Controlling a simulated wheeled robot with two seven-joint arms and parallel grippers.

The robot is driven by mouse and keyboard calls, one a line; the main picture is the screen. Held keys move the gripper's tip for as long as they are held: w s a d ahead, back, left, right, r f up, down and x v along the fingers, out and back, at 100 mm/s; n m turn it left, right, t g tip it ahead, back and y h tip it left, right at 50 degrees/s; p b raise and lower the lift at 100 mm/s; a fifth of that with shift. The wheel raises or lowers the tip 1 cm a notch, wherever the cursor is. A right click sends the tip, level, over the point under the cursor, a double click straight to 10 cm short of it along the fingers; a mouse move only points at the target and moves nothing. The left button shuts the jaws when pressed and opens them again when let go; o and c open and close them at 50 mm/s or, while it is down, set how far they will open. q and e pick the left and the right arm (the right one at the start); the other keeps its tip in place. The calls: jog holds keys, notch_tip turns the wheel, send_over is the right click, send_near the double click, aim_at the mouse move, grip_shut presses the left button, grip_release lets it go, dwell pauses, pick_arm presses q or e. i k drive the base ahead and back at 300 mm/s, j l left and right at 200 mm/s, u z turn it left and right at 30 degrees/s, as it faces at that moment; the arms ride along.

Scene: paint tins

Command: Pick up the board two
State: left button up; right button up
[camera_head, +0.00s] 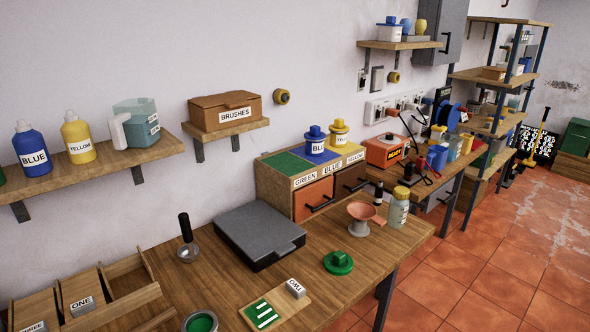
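Board two (273,309) lies flat near the front edge of the wooden table. It is a light wooden board with a green patch crossed by white stripes and a grey block marked TWO, which reads upside down from here. All of it shows and nothing rests on it. Neither of my grippers is in view.
A wooden rack (137,300) at lower left holds boards ONE (79,288) and THREE (38,316), with a bare slot on its right. Near board two are an open green paint tin (201,322), a green lid (338,263) and a dark case (258,233).

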aim_at(270, 310)
jog(key=i+l+u, duration=0.2)
jog(key=i+l, duration=0.15)
jog(key=l, duration=0.3)
jog(key=i+l, duration=0.2)
jog(key=l, duration=0.15)
jog(key=u, duration=0.05)
